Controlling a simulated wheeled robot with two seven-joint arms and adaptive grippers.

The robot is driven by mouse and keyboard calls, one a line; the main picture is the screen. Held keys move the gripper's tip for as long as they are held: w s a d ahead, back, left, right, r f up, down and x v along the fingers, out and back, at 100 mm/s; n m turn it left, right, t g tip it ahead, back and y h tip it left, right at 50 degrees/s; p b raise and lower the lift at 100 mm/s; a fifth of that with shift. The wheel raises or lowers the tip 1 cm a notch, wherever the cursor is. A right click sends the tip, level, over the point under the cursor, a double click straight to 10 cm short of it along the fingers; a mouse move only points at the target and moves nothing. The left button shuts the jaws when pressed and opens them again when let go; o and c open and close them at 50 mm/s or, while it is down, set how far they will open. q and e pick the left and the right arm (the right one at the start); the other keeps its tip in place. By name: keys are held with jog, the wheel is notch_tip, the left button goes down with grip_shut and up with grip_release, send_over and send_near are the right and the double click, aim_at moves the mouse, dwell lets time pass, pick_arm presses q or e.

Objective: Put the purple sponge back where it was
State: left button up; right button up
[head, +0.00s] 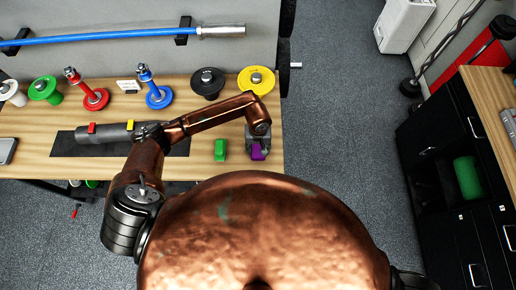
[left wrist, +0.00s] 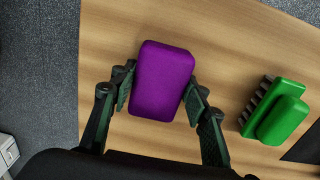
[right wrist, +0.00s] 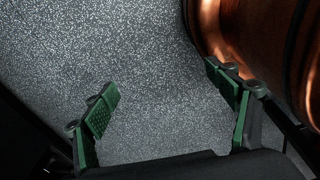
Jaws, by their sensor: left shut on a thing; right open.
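The purple sponge (left wrist: 162,80) is a rounded block between the two fingers of my left gripper (left wrist: 160,95) in the left wrist view. The fingers are shut on its sides. In the head view the sponge (head: 257,152) shows just below my left gripper (head: 257,143), over the right front part of the wooden bench (head: 205,172). I cannot tell whether it touches the bench top. My right gripper (right wrist: 168,105) is open and empty above the speckled floor in the right wrist view.
A dark mat (head: 65,146) with a grey roller (head: 108,133) lies farther left. Coloured weight plates, including a yellow one (head: 257,80), line the back. The bench's right edge is close.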

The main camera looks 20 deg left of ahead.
aim_at(258, 150)
pick_arm(q)
jog(key=shift+f, duration=0.15)
jog(key=o, duration=1)
pick_arm(e)
jog(key=shift+w+f, duration=0.15)
jog(key=shift+w, duration=0.5)
jog(key=shift+s, duration=0.1)
pick_arm(q)
jog(key=shift+r, duration=0.3)
notch_tip(258, 150, up, 12)
jog(key=b, duration=0.2)
jog(key=shift+s+b, duration=0.1)
jog(key=shift+b, duration=0.25)
pick_arm(e)
jog(key=shift+s+d+f, duration=0.1)
jog(key=shift+f, duration=0.5)
jog(key=shift+s+d+f, duration=0.1)
jog(key=shift+f, duration=0.45)
pick_arm(q)
jog(key=shift+f, duration=0.1)
